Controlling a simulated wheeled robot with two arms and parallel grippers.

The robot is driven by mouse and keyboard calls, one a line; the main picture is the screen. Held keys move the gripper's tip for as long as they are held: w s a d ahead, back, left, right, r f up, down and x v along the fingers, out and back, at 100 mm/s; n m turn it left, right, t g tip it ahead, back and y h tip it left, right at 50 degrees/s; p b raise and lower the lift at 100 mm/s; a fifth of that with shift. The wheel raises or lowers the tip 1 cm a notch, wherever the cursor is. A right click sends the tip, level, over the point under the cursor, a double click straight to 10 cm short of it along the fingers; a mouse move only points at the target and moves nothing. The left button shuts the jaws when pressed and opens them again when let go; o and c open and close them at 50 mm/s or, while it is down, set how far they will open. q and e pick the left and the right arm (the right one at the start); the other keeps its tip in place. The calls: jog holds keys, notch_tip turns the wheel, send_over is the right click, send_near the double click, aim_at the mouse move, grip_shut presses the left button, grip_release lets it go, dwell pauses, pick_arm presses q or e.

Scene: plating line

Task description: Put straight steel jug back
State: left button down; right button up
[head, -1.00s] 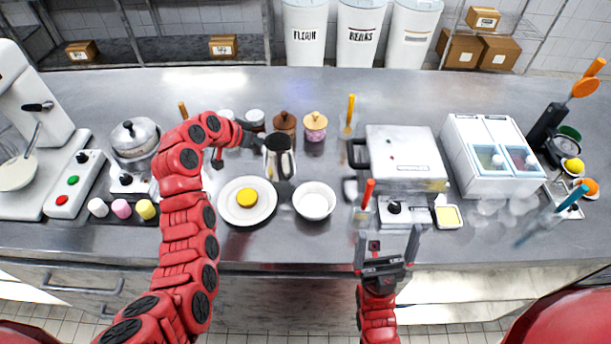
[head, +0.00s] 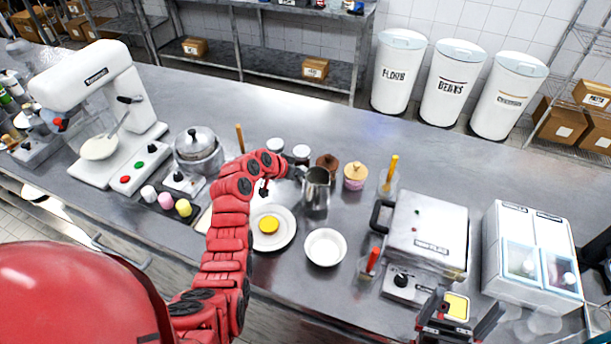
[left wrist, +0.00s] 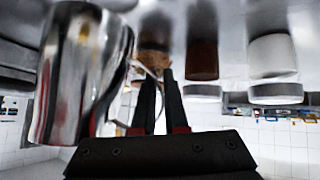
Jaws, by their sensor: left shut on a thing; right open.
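The straight steel jug (head: 317,190) is a shiny open-topped pitcher, about upright, near the middle of the counter behind the white bowl. My left gripper (head: 297,174) reaches it from the left and is shut on it. In the left wrist view the jug (left wrist: 75,85) fills the left side, and the two dark fingers of my left gripper (left wrist: 160,95) are close together beside it, at its handle. The exact grip point is partly hidden, and I cannot tell whether the jug's base touches the counter. My right gripper (head: 460,312) is open and empty near the front edge, at the lower right.
Lidded jars (head: 355,176) stand just behind and right of the jug. A plate with a yellow item (head: 287,241) and a white bowl (head: 325,262) lie in front. A press (head: 428,235) stands to the right, a pot (head: 198,150) to the left. The back of the counter is clear.

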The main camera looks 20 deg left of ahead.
pick_arm(q)
notch_tip(320, 180, down, 2)
jog(key=shift+d+p, duration=0.15)
jog(key=shift+p, duration=0.2)
jog(key=shift+f, duration=0.35)
jog(key=shift+f, duration=0.1)
jog(key=c, duration=0.9)
grip_release()
jog(key=shift+c, duration=0.2)
